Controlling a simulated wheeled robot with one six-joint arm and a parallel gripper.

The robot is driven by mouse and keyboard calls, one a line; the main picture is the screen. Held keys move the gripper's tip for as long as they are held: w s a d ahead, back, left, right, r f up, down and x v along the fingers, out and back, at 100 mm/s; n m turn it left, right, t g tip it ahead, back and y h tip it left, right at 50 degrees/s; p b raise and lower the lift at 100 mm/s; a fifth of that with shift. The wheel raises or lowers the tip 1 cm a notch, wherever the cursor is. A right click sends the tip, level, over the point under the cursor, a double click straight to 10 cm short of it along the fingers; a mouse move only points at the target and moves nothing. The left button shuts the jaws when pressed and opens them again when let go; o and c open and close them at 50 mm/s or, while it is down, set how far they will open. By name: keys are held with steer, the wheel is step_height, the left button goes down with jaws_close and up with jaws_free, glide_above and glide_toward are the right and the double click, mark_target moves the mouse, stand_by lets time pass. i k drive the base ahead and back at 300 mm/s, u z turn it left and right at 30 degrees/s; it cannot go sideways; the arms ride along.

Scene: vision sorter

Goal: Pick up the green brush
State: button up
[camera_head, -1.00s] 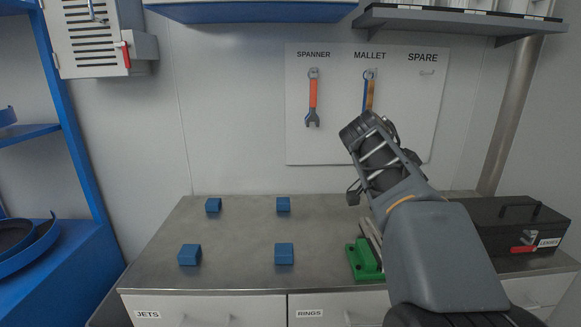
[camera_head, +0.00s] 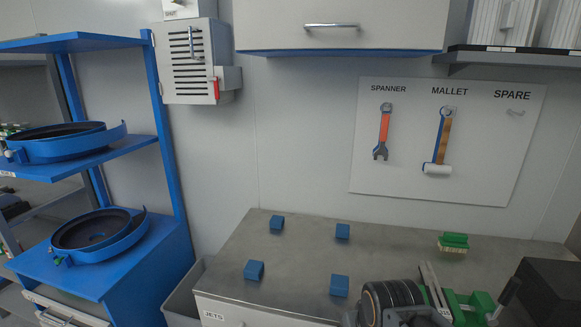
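The green brush (camera_head: 453,243) lies on the grey bench towards its back right, below the tool board. It has a green back and pale bristles facing down. The lower part of my arm is cut off by the frame edge.
Several blue blocks (camera_head: 254,270) stand on the bench (camera_head: 305,262). A spanner (camera_head: 384,130) and mallet (camera_head: 438,145) hang on the board (camera_head: 475,180). Blue shelving (camera_head: 165,130) stands left.

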mark_target(453, 241)
steer(key=k, duration=0.95)
steer(key=z, duration=0.75)
steer(key=i, duration=0.7)
steer(key=z, duration=0.3)
